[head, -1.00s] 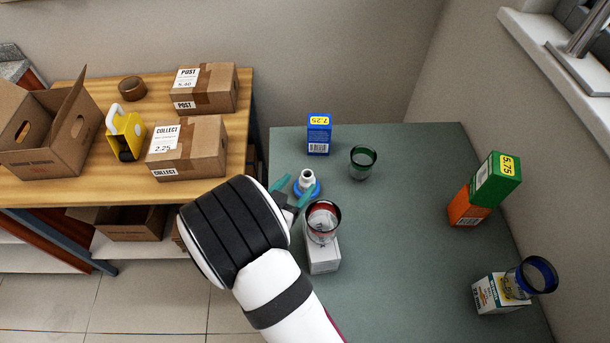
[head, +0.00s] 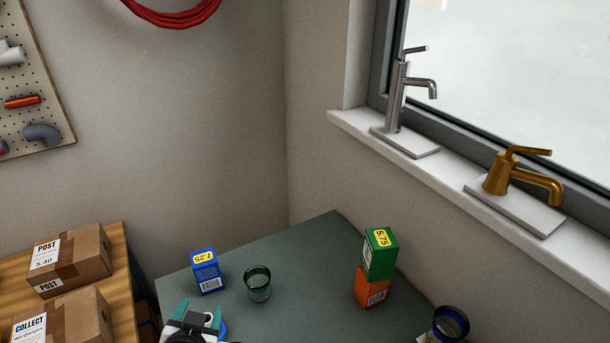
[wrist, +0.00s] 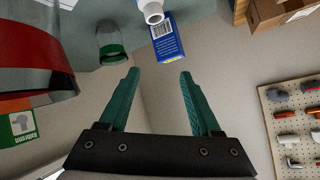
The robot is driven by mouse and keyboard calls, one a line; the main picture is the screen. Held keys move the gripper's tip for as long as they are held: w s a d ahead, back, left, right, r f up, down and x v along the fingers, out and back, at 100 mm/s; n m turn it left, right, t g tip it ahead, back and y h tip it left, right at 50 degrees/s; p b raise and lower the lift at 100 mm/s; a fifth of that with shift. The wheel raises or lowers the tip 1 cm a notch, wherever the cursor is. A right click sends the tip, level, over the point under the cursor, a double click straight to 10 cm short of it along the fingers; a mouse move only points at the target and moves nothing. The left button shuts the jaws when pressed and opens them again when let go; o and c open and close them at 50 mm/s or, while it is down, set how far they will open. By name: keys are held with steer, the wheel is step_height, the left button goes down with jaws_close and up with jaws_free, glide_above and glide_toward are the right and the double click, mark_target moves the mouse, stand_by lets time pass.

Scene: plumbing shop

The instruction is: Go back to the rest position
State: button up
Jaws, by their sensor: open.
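My gripper (head: 197,316) is at the bottom edge of the head view, over the near part of the grey-green table (head: 320,250). In the wrist view my gripper (wrist: 159,74) has its two teal fingers apart with nothing between them. In the head view a bit of blue (head: 223,329) shows beside the gripper; the rest there is hidden.
A blue box (head: 206,272), a green glass (head: 258,284), a green box (head: 380,254) on an orange box (head: 372,287), and a blue-rimmed glass (head: 450,324) stand on the table. A red-tinted glass (wrist: 35,60) looms close at the wrist view's left. Cartons (head: 70,262) are at left.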

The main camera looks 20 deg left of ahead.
steer(key=w+d+r+m+g, duration=0.1)
steer(key=w+d+r+g, duration=0.15)
steer(key=d, duration=0.35)
steer(key=w+d+r+m+g, duration=0.1)
steer(key=d+r+g, duration=0.15)
steer(key=d, duration=0.25)
steer(key=s+d+r+m+g+h, duration=0.1)
steer(key=s+d+m+g, duration=0.1)
steer(key=s+d, duration=0.6)
steer(key=s+d+r+m+g+h, duration=0.1)
steer(key=s+d+g+h, duration=0.1)
steer(key=s+d, duration=0.7)
steer(key=d+g, duration=0.1)
steer(key=d, duration=0.5)
steer(key=shift+d+m, duration=0.15)
steer(key=shift+m, duration=0.25)
steer(key=shift+s, duration=0.1)
